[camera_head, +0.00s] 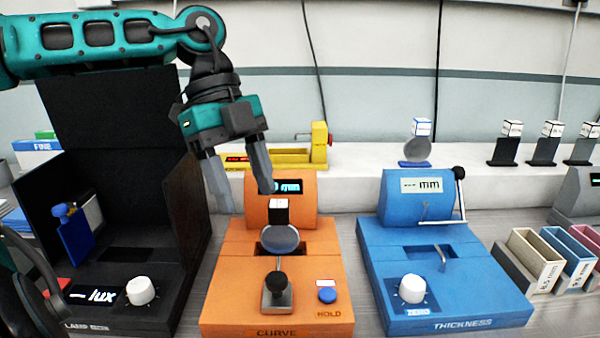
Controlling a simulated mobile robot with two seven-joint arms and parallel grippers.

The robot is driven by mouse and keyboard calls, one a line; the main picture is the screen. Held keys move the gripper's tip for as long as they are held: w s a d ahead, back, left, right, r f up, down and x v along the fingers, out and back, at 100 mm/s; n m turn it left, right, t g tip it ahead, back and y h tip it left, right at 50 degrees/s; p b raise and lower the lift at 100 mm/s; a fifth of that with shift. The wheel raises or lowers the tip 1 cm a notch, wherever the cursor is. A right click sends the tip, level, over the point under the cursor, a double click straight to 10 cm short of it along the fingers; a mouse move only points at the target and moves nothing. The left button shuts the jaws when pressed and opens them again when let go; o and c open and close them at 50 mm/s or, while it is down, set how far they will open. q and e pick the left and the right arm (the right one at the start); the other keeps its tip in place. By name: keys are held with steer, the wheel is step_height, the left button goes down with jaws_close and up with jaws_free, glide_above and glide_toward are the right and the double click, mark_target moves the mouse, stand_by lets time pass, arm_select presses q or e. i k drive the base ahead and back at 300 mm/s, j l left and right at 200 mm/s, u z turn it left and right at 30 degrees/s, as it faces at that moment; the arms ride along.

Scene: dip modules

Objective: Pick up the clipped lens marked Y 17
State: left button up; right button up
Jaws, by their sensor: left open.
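Two lenses with labelled clips are in view, and I cannot read either label, so I cannot tell which is Y 17. One round grey lens (279,239) stands in the slot of the orange CURVE device (325,255), with a white-topped black clip (278,207) above it. The other lens (416,150) stands on the back ledge behind the blue THICKNESS device (380,215), under a white label block with blue edges (421,127). My left gripper (245,203) is open and empty, pointing down above and left of the lens in the orange device. My right gripper is not in view.
A black LAMP box (185,225) with raised walls stands left, close to the gripper. A yellow device (319,145) lies behind the orange one. Several dark stands with white blocks (512,128) are on the ledge at right, with coloured bins (535,258) below them.

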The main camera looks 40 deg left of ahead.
mark_target(279, 238)
steer(key=k, duration=1)
